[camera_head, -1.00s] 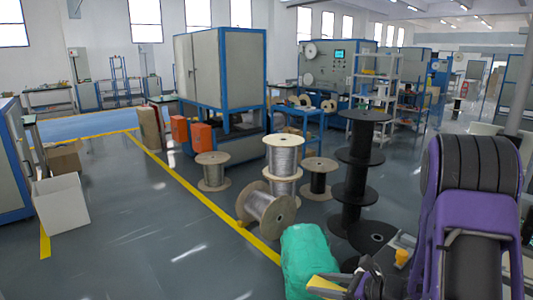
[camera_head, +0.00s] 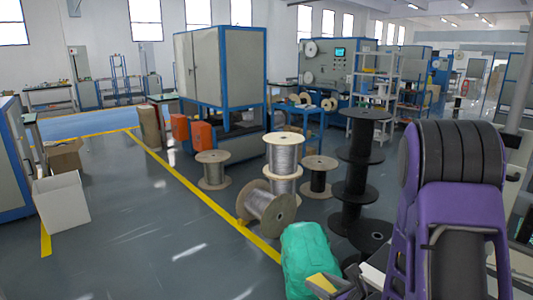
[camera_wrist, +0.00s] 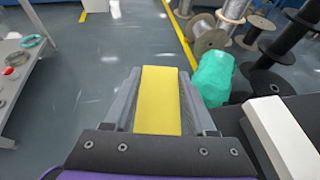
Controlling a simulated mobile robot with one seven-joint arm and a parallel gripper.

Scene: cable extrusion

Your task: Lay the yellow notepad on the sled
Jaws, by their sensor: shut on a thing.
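The yellow notepad (camera_wrist: 158,100) is between the two grey fingers of my gripper (camera_wrist: 160,74), with one finger along each side. The gripper is shut on it. In the head view the notepad (camera_head: 322,283) shows only as a small yellow piece at the bottom edge. My gripper (camera_head: 330,287) is there too, just in front of the green wrapped bundle, and my purple arm hides the lower right. I cannot make out a sled for certain in either view.
The green bundle (camera_head: 308,258) stands on the floor and also shows in the wrist view (camera_wrist: 214,80). Wooden cable reels (camera_head: 268,208) and a stack of black reels (camera_head: 358,165) stand behind it. A white box (camera_head: 61,204) is at left. The middle floor is clear.

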